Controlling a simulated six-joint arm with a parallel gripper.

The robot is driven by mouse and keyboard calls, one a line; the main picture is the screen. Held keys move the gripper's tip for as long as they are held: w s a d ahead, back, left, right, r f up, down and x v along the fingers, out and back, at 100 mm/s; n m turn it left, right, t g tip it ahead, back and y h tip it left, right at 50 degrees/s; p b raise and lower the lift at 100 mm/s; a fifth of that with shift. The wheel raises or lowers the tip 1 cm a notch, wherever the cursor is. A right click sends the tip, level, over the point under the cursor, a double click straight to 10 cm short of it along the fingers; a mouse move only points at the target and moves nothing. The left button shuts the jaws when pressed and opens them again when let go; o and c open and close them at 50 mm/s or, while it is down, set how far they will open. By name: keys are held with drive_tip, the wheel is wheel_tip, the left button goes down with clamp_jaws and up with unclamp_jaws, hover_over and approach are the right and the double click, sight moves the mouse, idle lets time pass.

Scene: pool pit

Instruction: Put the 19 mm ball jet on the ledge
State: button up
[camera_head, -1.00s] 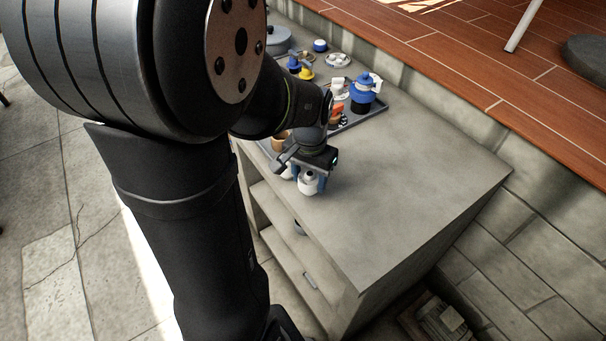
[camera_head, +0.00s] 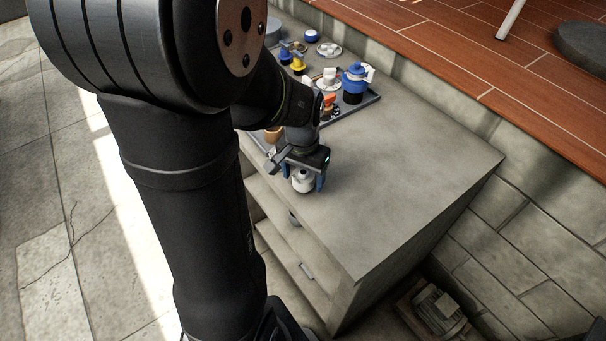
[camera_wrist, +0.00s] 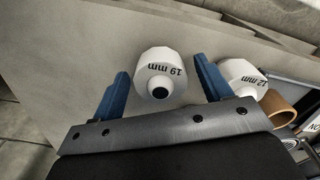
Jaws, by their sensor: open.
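The 19 mm ball jet (camera_wrist: 160,76) is a white, rounded fitting with a dark round hole and a printed "19 mm". It stands on the grey ledge (camera_head: 410,170) near its front edge and also shows in the head view (camera_head: 302,180). My gripper (camera_wrist: 162,82) is open, with one blue finger on each side of the 19 mm jet; small gaps show between fingers and jet. In the head view my gripper (camera_head: 305,182) is over it. A second white jet marked "12 mm" (camera_wrist: 240,76) stands just beyond the right-hand finger in the wrist view.
A tan cup (camera_wrist: 279,112) stands beside the 12 mm jet. A dark tray (camera_head: 362,110) behind holds a blue-and-black canister (camera_head: 354,82) and smaller parts. The ledge top to the right of my gripper is clear.

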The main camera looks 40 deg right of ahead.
sight(303, 175)
wheel_tip(303, 175, up, 12)
drive_tip(key=shift+r, duration=0.15)
idle(0.3)
wheel_tip(303, 175, down, 12)
drive_tip(key=shift+w+r, duration=0.1)
drive_tip(key=shift+r, duration=1.75)
